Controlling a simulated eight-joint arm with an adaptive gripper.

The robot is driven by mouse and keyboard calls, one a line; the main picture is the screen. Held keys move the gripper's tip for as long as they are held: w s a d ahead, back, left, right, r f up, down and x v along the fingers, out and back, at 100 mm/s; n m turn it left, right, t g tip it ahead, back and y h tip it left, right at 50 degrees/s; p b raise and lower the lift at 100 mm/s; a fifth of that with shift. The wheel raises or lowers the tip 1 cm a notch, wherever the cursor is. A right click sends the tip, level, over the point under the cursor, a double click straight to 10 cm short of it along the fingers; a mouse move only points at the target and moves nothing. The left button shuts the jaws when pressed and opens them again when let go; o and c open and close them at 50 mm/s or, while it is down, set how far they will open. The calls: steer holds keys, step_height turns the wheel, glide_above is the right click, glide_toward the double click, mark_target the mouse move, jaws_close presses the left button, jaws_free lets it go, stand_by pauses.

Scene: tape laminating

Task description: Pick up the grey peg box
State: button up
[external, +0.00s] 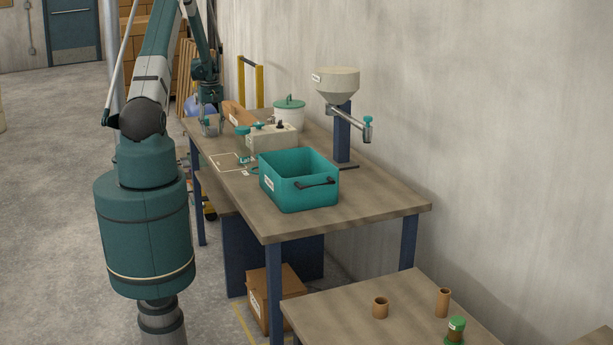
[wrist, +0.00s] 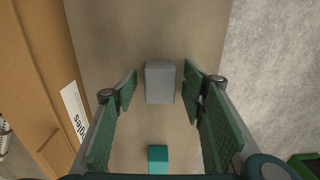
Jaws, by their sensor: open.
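The grey peg box (wrist: 160,82) is a small grey block on the tabletop, in the middle of the wrist view. My gripper (wrist: 160,86) is open, with one green-padded finger on each side of the box and a gap to each. The fingers do not appear to touch it. How far my gripper is above the table is hard to tell. In the external view my gripper (external: 211,126) is at the far left end of the workbench, too small there to show the box clearly.
A small teal block (wrist: 158,158) lies near the grey box. A brown labelled box (wrist: 40,90) stands along the left. The bench (external: 375,200) also bears a teal crate (external: 300,194), a beige machine (external: 272,138), a lidded white pot (external: 289,117) and a hopper (external: 337,84).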

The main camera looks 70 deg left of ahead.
mark_target(212, 127)
stand_by(0.4)
steer(key=c, duration=1)
steer(key=shift+r, duration=0.1)
steer(key=shift+r+p, duration=0.65)
steer(key=shift+r, duration=4.3)
